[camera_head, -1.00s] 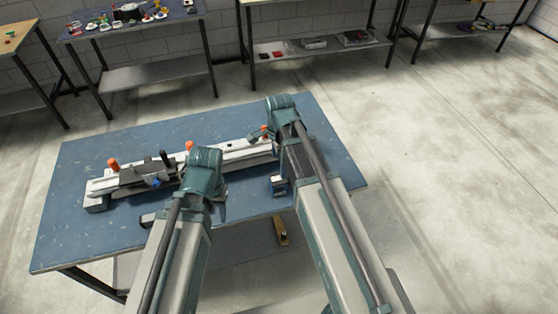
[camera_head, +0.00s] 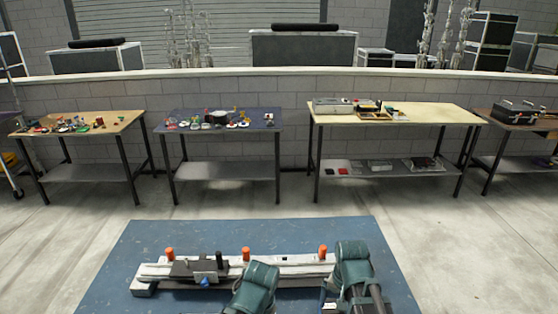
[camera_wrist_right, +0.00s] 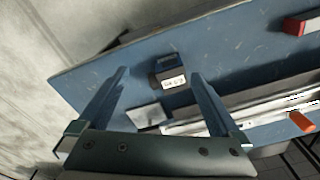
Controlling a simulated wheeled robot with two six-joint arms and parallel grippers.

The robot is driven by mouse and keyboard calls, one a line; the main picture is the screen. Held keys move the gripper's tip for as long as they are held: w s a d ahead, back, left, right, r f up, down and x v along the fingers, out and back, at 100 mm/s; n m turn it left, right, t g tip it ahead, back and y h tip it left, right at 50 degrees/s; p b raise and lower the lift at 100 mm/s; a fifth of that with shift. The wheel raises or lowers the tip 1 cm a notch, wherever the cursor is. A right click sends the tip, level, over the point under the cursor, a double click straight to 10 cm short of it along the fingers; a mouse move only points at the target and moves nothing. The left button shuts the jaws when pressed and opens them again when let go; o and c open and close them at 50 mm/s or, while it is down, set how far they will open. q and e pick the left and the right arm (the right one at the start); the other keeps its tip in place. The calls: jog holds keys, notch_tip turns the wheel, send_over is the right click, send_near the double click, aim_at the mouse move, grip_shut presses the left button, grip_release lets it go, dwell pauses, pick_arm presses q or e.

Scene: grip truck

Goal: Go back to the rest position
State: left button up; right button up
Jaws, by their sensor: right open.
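In the right wrist view my right gripper (camera_wrist_right: 158,73) is open and empty, its two fingers spread above the blue table (camera_wrist_right: 240,70). A small dark blue block with a white label (camera_wrist_right: 167,70) shows between the fingers, apart from them, on the table. In the head view my right arm's teal joint (camera_head: 357,268) is over the right part of the table and my left arm's teal joint (camera_head: 254,287) is left of it. The left gripper's fingers are hidden or out of frame.
A long pale rail fixture (camera_head: 283,261) with orange handles (camera_head: 246,254) lies on the blue table. Behind, across open floor (camera_head: 300,210), stand a purple-topped table (camera_head: 262,124), a yellow-topped table (camera_head: 437,116) and others with small items.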

jog(key=s+a+n+h, duration=0.1)
jog(key=s+a+n, duration=0.7)
jog(key=a, duration=0.3)
jog(key=shift+g, duration=0.4)
dwell(1.3)
